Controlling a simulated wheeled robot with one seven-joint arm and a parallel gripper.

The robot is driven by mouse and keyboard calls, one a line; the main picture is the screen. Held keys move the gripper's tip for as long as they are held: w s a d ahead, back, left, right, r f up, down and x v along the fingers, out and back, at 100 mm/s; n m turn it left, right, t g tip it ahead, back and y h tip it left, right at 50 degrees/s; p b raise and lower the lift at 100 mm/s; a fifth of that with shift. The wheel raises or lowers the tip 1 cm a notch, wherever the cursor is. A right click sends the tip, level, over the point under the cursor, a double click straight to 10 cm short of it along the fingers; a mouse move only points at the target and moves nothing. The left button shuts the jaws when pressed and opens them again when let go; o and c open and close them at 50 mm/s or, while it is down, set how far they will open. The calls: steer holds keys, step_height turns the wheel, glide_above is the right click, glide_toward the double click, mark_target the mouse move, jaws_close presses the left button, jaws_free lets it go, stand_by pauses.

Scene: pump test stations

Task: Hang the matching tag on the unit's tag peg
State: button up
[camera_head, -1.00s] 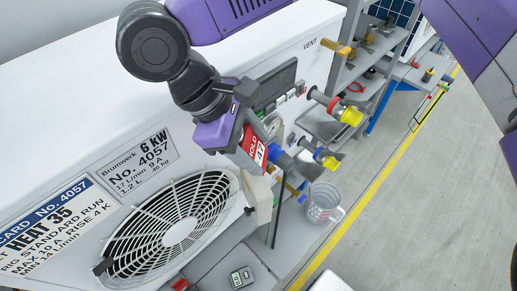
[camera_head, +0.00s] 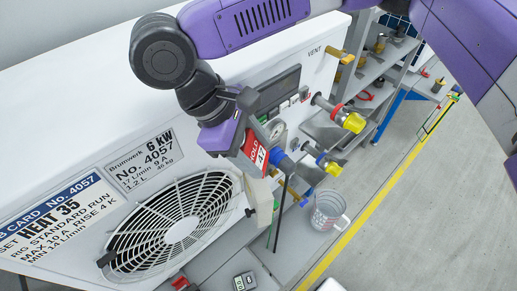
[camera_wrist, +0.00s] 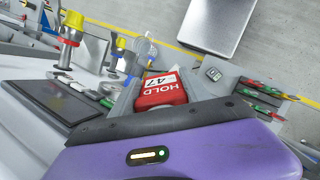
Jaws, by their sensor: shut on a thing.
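My gripper (camera_head: 243,148) is in front of the white unit (camera_head: 85,115), near its control panel. It is shut on a red tag (camera_head: 252,152) with a white band. In the wrist view the red tag (camera_wrist: 160,92) reads "HOLD" and "47" and sits between the grey fingers. The unit carries a plate (camera_head: 147,160) reading "Brumwerk 6 kW No. 4057" and a card (camera_head: 55,215) with No. 4057 and "HEIT 35". I cannot pick out the tag peg; the gripper and arm cover part of the panel.
The unit has a round fan grille (camera_head: 180,225) and a yellow-capped pipe stub (camera_head: 350,120) sticking out. A clear jug (camera_head: 328,210) and a small meter (camera_head: 244,281) stand below. Grey shelves (camera_head: 380,70) are behind. Open floor lies right of the yellow line.

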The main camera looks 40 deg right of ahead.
steer(key=shift+w+p, duration=0.55)
steer(key=shift+p, duration=0.1)
steer(key=shift+s, duration=0.2)
steer(key=s+p, duration=0.2)
steer(key=s, duration=0.6)
steer(key=shift+s, duration=0.15)
stand_by(1.1)
steer(key=shift+d, duration=0.1)
stand_by(0.6)
